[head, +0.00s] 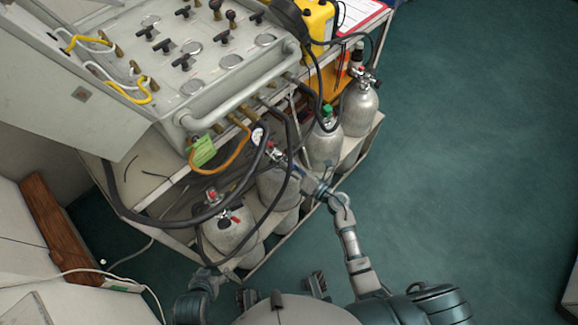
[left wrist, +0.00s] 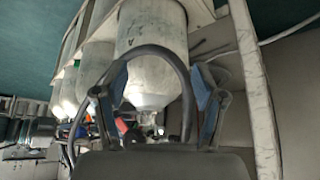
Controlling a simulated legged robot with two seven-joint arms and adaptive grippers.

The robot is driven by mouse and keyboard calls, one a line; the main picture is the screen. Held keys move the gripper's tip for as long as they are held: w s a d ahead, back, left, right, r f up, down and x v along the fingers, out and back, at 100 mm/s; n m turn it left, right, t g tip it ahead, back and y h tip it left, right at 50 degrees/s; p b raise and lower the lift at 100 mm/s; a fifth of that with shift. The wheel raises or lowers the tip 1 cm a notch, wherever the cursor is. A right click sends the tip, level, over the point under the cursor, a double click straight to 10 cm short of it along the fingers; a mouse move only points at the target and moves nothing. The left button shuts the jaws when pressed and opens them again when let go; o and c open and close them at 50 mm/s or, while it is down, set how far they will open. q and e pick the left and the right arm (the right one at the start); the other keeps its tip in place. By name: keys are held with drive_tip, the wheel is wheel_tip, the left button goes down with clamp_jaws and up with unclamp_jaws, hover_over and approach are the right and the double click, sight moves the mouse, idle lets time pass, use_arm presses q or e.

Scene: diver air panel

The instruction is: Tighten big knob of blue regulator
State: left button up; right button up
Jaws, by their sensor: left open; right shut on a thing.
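My right gripper (head: 284,161) reaches in from the right to the top of a middle silver cylinder (head: 277,184), at its valve with a red part (head: 271,150). It is shut on a part of this valve fitting; the fingers hide which part. My left gripper (head: 208,270) is low in front of the front left cylinder (head: 230,230) and is open. In the left wrist view, the left gripper's fingers (left wrist: 162,95) are spread, with a black hose loop (left wrist: 183,75) and a cylinder (left wrist: 150,35) seen between them. I cannot pick out a blue regulator or its big knob.
A grey air panel (head: 220,65) with several knobs stands above the cylinder shelf. Black hoses (head: 130,213) loop down in front of the cylinders. A cylinder with a green knob (head: 327,111) and another silver cylinder (head: 360,108) stand to the right. The green floor (head: 470,150) on the right is clear.

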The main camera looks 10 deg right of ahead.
drive_tip(key=m+p, duration=0.1)
drive_tip(key=m, duration=0.2)
drive_tip(key=shift+f+m+p, duration=0.1)
drive_tip(key=shift+m+p, duration=0.25)
drive_tip(key=shift+m, duration=0.15)
use_arm(q)
drive_tip(key=s+a+f+g, duration=0.2)
drive_tip(key=s+g, duration=0.1)
drive_tip(key=s, duration=0.3)
drive_tip(key=shift+g+y, duration=0.4)
use_arm(e)
drive_tip(key=shift+f+m, duration=0.1)
drive_tip(key=shift+m, duration=0.6)
use_arm(q)
drive_tip(key=shift+s+a+f, duration=0.1)
use_arm(e)
drive_tip(key=o, duration=1.2)
drive_tip(key=shift+d, duration=0.1)
drive_tip(key=shift+c, duration=0.2)
drive_tip(key=shift+s+d, duration=0.15)
drive_tip(key=shift+s, duration=0.05)
drive_tip(key=v, duration=1.1)
drive_tip(key=shift+s+f, duration=0.25)
